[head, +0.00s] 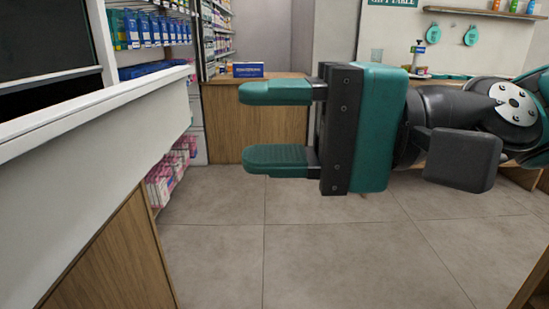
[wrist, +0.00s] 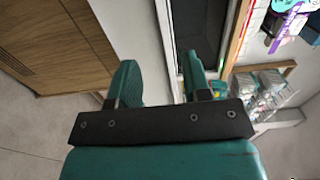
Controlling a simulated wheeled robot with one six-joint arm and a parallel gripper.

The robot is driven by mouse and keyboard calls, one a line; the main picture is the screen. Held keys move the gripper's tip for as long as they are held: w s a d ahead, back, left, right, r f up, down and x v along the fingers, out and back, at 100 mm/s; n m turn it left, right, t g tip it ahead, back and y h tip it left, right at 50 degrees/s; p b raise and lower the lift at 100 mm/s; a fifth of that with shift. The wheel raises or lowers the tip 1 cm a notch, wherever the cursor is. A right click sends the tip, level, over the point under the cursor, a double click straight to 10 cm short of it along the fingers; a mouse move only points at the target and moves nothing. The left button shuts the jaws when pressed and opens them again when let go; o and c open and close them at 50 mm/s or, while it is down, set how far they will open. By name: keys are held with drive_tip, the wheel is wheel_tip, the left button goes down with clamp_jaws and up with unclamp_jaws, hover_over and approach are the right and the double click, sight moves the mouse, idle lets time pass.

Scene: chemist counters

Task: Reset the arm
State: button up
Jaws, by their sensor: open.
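My gripper (head: 277,125) is held out sideways in the middle of the head view, its two green fingers pointing left. The fingers are well apart, with nothing between them. In the wrist view my gripper (wrist: 160,85) also shows open and empty, in front of a white counter side. My arm reaches in from the right edge of the head view.
A white-topped counter (head: 100,105) with a wooden lower front stands close on the left. Behind my gripper, a wooden counter (head: 225,120) bears a blue box (head: 248,70). Stocked shelves (head: 150,28) stand at the back left. The tiled floor (head: 330,250) below is clear.

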drive_tip(key=shift+d, duration=0.1)
idle(0.3)
drive_tip(key=s+d+f+n+g+h, duration=0.1)
drive_tip(key=d+f+n+h, duration=0.3)
drive_tip(key=d+f+h, duration=0.4)
drive_tip(key=s+d+f+n+h, duration=0.2)
drive_tip(key=d+f+n+h, duration=0.25)
drive_tip(key=f, duration=0.45)
wheel_tip(320, 180, up, 23)
drive_tip(key=h+p, duration=0.1)
drive_tip(key=p, duration=2.3)
drive_tip(key=shift+r+m, duration=0.2)
drive_tip(key=shift+m, duration=0.15)
drive_tip(key=shift+f, duration=0.1)
